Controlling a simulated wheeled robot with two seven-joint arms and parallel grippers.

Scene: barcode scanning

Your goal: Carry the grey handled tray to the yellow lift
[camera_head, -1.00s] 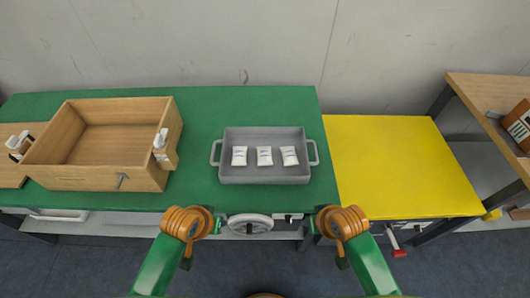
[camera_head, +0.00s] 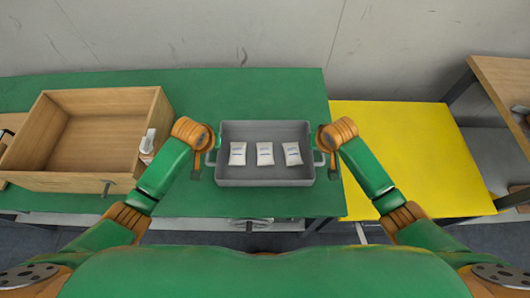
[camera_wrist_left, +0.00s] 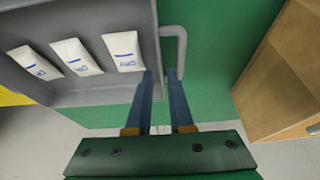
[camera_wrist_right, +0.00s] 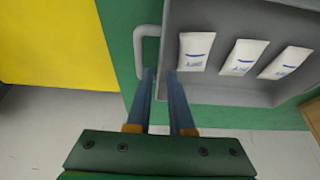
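The grey handled tray (camera_head: 265,183) stands on the green table with three white packets (camera_head: 265,153) in it. My left gripper (camera_head: 203,168) is at the tray's left handle (camera_wrist_left: 182,50). In the left wrist view its two fingers (camera_wrist_left: 160,80) are apart, with their tips close to the handle bar. My right gripper (camera_head: 327,166) is at the right handle (camera_wrist_right: 138,48). In the right wrist view its fingers (camera_wrist_right: 159,78) are also apart beside the handle bar. I cannot tell whether the fingers touch the handles. The yellow lift (camera_head: 400,150) is to the right of the green table.
An open wooden box (camera_head: 95,180) with a white bottle-like item (camera_head: 147,142) at its right edge stands left of my left arm. A wooden table (camera_head: 505,80) is beyond the lift at the right. The lift's top is empty. A wall runs along the back.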

